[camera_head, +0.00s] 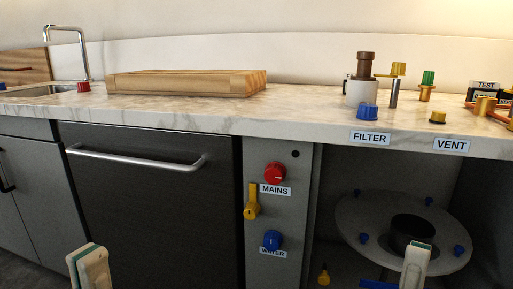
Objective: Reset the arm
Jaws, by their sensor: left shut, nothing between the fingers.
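My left gripper (90,266) shows at the bottom left edge, in front of the dark appliance door. It is shut and empty, and touches nothing that I can see. My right gripper (415,264) shows at the bottom right, in front of the open bay under the counter. Only its pale upper end with a green tip is in view, so its jaws cannot be judged. The rest of both arms is out of the picture.
The marble counter (180,115) holds a wooden board (180,84), a tap (82,50) and several valve parts. Below are a door handle (140,160), a red MAINS knob (275,173), a yellow lever (251,202), a blue knob (272,240) and a grey round flange (360,215).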

